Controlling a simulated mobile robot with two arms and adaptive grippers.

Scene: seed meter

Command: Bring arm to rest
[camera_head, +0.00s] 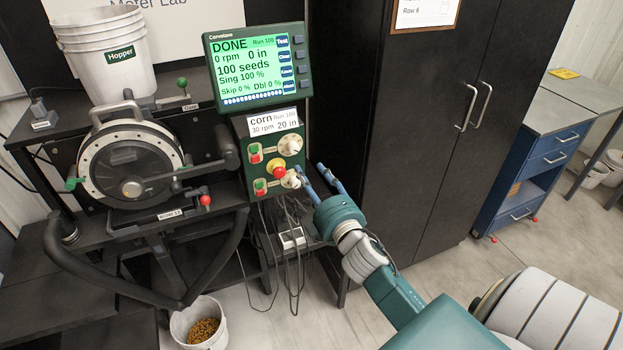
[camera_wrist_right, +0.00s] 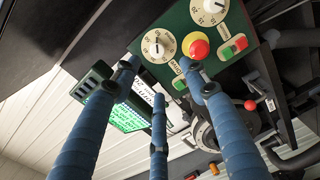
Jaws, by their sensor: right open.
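My right gripper (camera_head: 318,172) is in the middle of the head view, in front of the lower right edge of the green control panel (camera_head: 268,140). Its blue fingers are spread and nothing is between them. In the right wrist view the open fingers (camera_wrist_right: 160,85) point toward the panel, near a cream dial (camera_wrist_right: 158,45) and the red button (camera_wrist_right: 199,49). One finger overlaps the panel edge; whether it touches the lower dial (camera_head: 291,179) I cannot tell. The monitor (camera_head: 258,66) above reads DONE, 100 seeds. My left gripper is not in view.
The seed meter (camera_head: 131,160) stands left of the panel, with a white hopper bucket (camera_head: 107,55) above. A pail of seeds (camera_head: 200,325) is on the floor. Cables (camera_head: 293,255) hang below the panel. A dark cabinet (camera_head: 420,130) stands to the right. Floor (camera_head: 440,275) before it is clear.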

